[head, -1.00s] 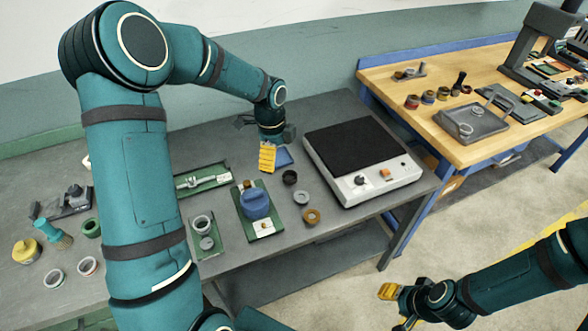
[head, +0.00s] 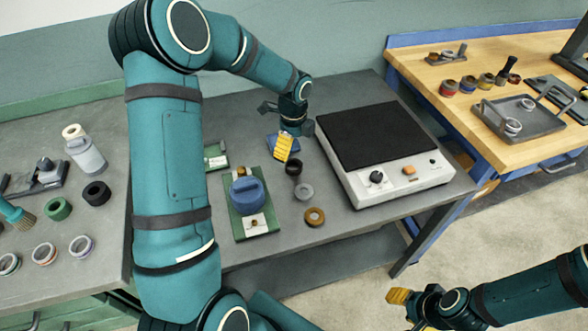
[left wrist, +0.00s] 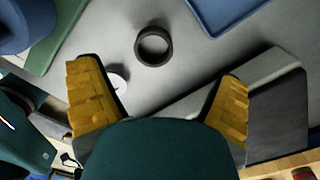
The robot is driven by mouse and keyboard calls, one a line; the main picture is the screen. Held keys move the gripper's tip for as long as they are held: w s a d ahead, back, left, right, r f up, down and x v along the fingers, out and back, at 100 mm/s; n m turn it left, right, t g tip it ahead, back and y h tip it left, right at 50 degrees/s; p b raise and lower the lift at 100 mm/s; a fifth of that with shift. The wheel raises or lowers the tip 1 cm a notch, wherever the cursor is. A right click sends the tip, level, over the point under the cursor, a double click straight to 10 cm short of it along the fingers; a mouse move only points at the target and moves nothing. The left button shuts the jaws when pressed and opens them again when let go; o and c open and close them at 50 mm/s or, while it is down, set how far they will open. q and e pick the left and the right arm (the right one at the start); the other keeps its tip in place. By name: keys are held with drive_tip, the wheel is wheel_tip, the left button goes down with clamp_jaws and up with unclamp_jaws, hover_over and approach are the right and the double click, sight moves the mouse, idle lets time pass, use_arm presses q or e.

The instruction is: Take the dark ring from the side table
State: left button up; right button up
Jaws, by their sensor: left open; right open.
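The dark ring (head: 294,168) lies flat on the grey side table (head: 284,236), to the left of the white machine. In the left wrist view the dark ring (left wrist: 153,62) is upper centre, beyond the fingertips and roughly between their lines. My left gripper (head: 287,148) is over the table just behind the ring, pointing down. Its yellow fingers (left wrist: 160,78) are wide apart with nothing between them. My right gripper (head: 405,305) is open and empty, low at the right, off the table.
A grey ring (head: 303,199) and a brown ring (head: 314,223) lie in front of the dark ring. A white machine with a black top (head: 400,183) stands to the right. A blue part on a green plate (head: 246,196) is left. Another black ring (head: 96,202) lies far left.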

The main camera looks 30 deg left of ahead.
sight(294, 165)
use_arm(q)
wheel_tip(294, 165, down, 2)
drive_tip(key=shift+f, duration=0.1)
drive_tip(key=f, duration=0.1)
drive_tip(key=f+b, duration=0.1)
drive_tip(key=f, duration=0.1)
drive_tip(key=f+b, duration=0.1)
drive_tip(key=f, duration=0.1)
drive_tip(key=shift+s+d+f, duration=0.1)
drive_tip(key=shift+s+d, duration=0.25)
drive_tip(key=shift+s, duration=0.05)
drive_tip(key=c, duration=1.4)
